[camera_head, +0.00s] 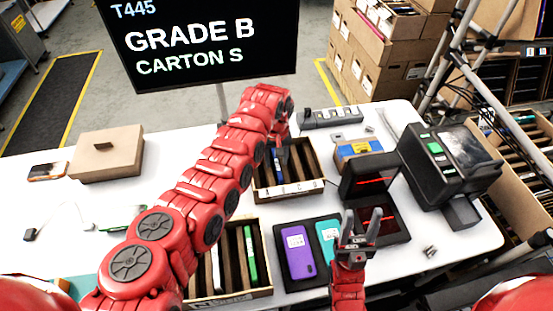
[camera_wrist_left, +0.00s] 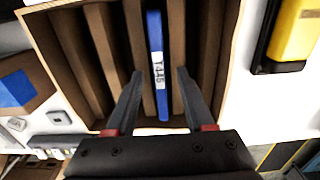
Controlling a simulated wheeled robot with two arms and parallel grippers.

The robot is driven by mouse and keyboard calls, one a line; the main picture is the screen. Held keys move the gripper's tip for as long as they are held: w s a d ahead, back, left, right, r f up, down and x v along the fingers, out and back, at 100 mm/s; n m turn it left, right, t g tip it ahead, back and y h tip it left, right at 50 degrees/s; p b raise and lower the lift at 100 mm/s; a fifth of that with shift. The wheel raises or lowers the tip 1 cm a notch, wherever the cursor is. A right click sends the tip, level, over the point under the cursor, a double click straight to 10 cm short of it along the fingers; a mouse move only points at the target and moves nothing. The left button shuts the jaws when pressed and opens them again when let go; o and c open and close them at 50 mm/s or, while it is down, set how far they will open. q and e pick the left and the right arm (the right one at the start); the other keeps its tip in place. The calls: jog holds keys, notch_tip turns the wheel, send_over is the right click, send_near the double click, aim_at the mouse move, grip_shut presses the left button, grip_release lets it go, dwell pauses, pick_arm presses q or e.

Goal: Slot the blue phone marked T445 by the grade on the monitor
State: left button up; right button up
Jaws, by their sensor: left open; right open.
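The monitor (camera_head: 200,45) reads T445, GRADE B, CARTON S. A blue phone (camera_wrist_left: 156,62) stands on edge in a middle slot of a brown divided carton (camera_wrist_left: 228,75); its label seems to end in 445, the first character being unclear. In the head view the blue phone (camera_head: 278,166) shows partly beside my arm, in the carton (camera_head: 290,190) with lettered slots. My left gripper (camera_wrist_left: 157,75) is open, its fingers on either side of the phone, with gaps visible. My right gripper (camera_head: 360,220) is open and empty above the table, near the phone trays.
A second divided carton (camera_head: 262,278) stands nearer me, holding a green phone (camera_head: 250,255). Purple (camera_head: 297,252) and teal (camera_head: 328,237) phones lie in dark trays. A black machine (camera_head: 450,160) stands right.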

pick_arm(q)
jog(key=shift+r, duration=0.45)
notch_tip(320, 180, up, 17)
jog(key=p, duration=0.6)
jog(key=shift+f, duration=0.2)
notch_tip(320, 180, up, 7)
jog(key=p, duration=0.5)
